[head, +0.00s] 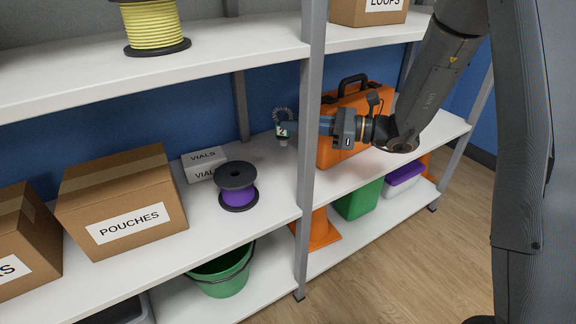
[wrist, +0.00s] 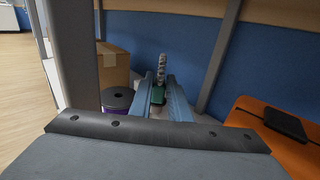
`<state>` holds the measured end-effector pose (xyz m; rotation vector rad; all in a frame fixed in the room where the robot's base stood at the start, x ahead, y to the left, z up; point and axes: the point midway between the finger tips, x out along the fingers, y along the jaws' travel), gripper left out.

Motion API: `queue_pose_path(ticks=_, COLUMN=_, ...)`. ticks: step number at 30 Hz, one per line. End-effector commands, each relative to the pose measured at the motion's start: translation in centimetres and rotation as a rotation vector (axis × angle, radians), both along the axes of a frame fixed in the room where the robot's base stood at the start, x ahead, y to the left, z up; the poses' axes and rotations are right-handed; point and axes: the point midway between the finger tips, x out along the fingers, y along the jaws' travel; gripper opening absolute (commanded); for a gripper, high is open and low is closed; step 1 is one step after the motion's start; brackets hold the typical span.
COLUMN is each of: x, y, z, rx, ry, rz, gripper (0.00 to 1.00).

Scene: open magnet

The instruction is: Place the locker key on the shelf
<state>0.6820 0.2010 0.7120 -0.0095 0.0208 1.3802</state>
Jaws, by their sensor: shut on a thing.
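The key is over the back part of the middle white shelf (head: 272,195). Whether its lower end touches the shelf surface I cannot tell. The fingers hide part of the key.
A grey post (head: 308,150) stands in front of my gripper. An orange case (head: 335,150) is close on the right. A purple spool (head: 236,188), a vials box (head: 205,165) and a pouches box (head: 122,205) stand left. Shelf between spool and post is bare.

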Motion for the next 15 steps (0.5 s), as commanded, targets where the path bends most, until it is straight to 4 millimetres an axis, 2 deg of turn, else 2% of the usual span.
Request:
queue_pose_path(ticks=1, x=0.1, y=0.0, z=-1.6, rx=0.001, ry=0.005, rz=0.0, gripper=0.0)
queue_pose_path(ticks=7, x=0.1, y=0.0, z=-6.1, rx=0.001, ry=0.003, rz=0.0, gripper=0.0)
queue_pose_path(ticks=10, x=0.1, y=0.0, z=-7.4, rx=0.0, ry=0.001, rz=0.0, gripper=0.0)
queue_pose_path(ticks=15, x=0.0, y=0.0, z=-8.4, rx=0.0, ry=0.0, rz=-0.001, gripper=0.0)
